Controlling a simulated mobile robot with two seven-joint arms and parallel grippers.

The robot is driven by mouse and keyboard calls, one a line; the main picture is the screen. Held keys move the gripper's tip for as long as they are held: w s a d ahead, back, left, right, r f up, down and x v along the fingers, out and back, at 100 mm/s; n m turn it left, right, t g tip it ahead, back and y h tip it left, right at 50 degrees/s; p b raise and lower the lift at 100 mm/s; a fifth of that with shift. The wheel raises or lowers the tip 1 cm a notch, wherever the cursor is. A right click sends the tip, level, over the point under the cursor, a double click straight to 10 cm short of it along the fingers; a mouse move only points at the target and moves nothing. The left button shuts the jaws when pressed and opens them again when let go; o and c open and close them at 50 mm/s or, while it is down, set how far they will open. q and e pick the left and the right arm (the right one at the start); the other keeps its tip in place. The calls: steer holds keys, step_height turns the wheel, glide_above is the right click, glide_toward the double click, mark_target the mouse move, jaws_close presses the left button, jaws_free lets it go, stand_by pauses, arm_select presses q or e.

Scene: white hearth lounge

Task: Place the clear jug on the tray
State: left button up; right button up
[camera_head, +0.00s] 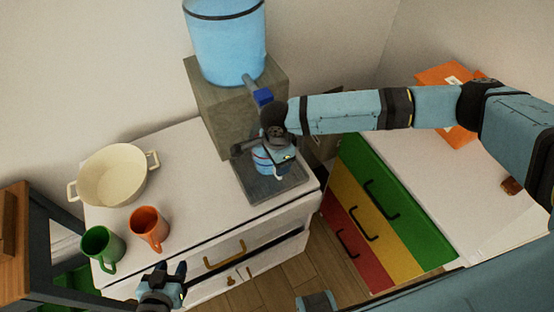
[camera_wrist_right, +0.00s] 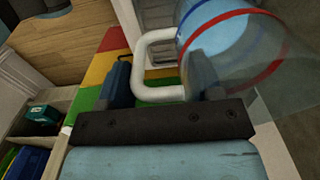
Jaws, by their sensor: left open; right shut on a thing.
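The clear jug (camera_head: 267,162), with red and blue bands, is over the dark grey tray (camera_head: 256,194) on the white cabinet. I cannot tell whether its base touches the tray. In the right wrist view the jug (camera_wrist_right: 225,45) lies to the right, bluish inside, its white handle (camera_wrist_right: 152,92) between the fingers. My right gripper (camera_wrist_right: 160,78) is shut on that handle. In the head view my right wrist hides part of the jug. My left gripper (camera_head: 171,271) is open and empty at the cabinet's front edge, away from the jug.
A blue water dispenser (camera_head: 225,45) on a grey block stands behind the tray. A cream pot (camera_head: 112,176), a green mug (camera_head: 100,246) and an orange mug (camera_head: 147,230) are at left. Coloured drawers (camera_head: 375,215) stand at right. The cabinet top between mugs and tray is clear.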

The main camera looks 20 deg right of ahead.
steer(key=shift+f, duration=0.25)
steer(key=shift+f, duration=0.55)
stand_by(0.4)
steer(key=o, duration=1.4)
steer(key=shift+o, duration=0.2)
steer(key=shift+r, duration=0.1)
